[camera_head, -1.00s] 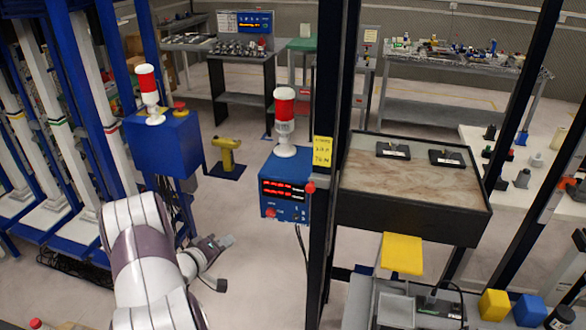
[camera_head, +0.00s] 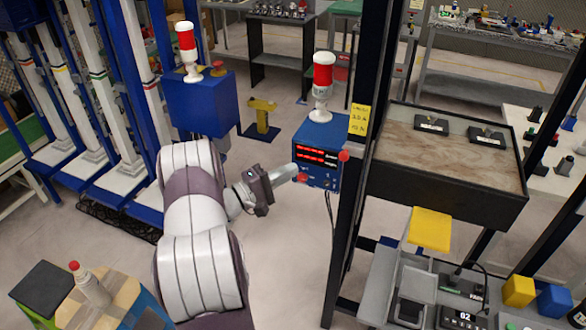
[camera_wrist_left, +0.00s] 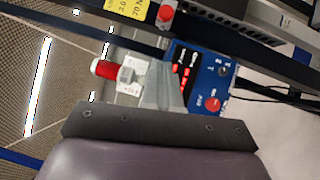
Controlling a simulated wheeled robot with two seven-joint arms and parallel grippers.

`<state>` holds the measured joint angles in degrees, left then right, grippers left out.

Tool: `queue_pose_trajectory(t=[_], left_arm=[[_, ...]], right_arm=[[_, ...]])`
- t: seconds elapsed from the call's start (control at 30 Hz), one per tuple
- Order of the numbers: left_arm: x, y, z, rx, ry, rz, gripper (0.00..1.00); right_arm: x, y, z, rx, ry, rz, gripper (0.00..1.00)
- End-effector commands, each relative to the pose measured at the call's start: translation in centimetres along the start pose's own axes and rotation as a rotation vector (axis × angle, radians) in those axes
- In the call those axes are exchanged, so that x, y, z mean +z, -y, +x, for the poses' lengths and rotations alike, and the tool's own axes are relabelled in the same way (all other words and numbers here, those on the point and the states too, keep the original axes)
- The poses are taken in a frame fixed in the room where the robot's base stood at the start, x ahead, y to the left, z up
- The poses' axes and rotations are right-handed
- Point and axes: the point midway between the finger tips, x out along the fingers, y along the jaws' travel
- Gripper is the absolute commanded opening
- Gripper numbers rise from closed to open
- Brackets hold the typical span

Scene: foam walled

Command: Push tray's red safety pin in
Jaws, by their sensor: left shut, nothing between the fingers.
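A red round knob (camera_head: 343,156), which looks like the pin, sits on the left side of the dark post below a yellow label. It also shows at the top of the left wrist view (camera_wrist_left: 166,13). The tray (camera_head: 440,195), dark-walled with a brown marbled floor, is right of the post. My left gripper (camera_head: 291,169) is shut and empty, to the left of the knob and apart from it. Its pale fingers also show in the left wrist view (camera_wrist_left: 165,85), overlapping the blue display box. I cannot tell whether they touch it. My right gripper is not in view.
The blue box (camera_head: 318,135) has red displays, a red button (camera_head: 302,178) and a red-white lamp (camera_head: 322,85) on top. The dark post (camera_head: 357,190) stands between box and tray. A grey bench (camera_head: 440,290) is at front right. Open floor lies below the box.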

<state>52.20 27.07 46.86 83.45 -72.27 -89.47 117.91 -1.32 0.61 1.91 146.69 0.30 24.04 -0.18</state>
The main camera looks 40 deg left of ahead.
Motion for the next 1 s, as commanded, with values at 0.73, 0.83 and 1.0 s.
queue_pose_trajectory(t=[0.73,0.83,1.0], left_arm=[[2.8,0.0,9.8,-0.001,-0.001,0.0,0.0],[2.8,0.0,9.8,-0.001,-0.001,0.0,0.0],[2.9,0.0,9.8,-0.001,0.0,0.0,0.0]], right_arm=[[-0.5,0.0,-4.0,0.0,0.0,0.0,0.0],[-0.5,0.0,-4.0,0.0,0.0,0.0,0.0],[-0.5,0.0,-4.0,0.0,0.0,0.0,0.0]])
